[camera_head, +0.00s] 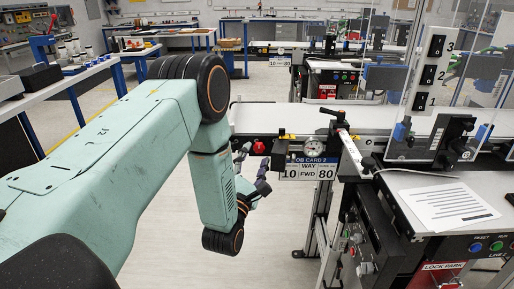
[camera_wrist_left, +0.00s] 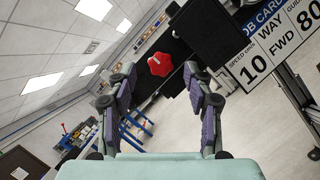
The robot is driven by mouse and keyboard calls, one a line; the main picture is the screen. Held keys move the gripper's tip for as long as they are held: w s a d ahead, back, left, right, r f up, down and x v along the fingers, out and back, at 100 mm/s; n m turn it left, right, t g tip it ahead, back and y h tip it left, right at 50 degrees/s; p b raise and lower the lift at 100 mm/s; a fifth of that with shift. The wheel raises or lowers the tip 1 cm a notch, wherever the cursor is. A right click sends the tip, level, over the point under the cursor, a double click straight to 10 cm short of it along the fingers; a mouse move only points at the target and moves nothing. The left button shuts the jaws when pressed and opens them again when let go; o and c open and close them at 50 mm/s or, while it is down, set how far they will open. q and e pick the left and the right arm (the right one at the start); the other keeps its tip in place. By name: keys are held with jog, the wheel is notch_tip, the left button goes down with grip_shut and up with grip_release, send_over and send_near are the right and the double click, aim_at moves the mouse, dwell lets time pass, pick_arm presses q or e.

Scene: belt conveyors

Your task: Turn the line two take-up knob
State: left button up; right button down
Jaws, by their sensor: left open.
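The red take-up knob (camera_head: 259,147) sits at the left end of the near conveyor, just left of the job card. In the left wrist view the red knob (camera_wrist_left: 160,65) has a pale line on its face and sits against a black block. My left gripper (camera_head: 254,164) is open and empty, just below and beside the knob in the head view. In the left wrist view its fingertips (camera_wrist_left: 160,74) lie either side of the knob, with a gap on both sides. How far the knob is beyond the tips is hard to tell. My right gripper is out of view.
The conveyor belt (camera_head: 290,117) runs behind. A control box with buttons (camera_head: 476,247) stands at lower right. The floor below the gripper is clear.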

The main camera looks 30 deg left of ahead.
aim_at(259, 147)
pick_arm(q)
jog(key=shift+x, duration=1.25)
jog(key=shift+a+f, duration=0.1)
jog(key=shift+c, duration=0.3)
grip_shut()
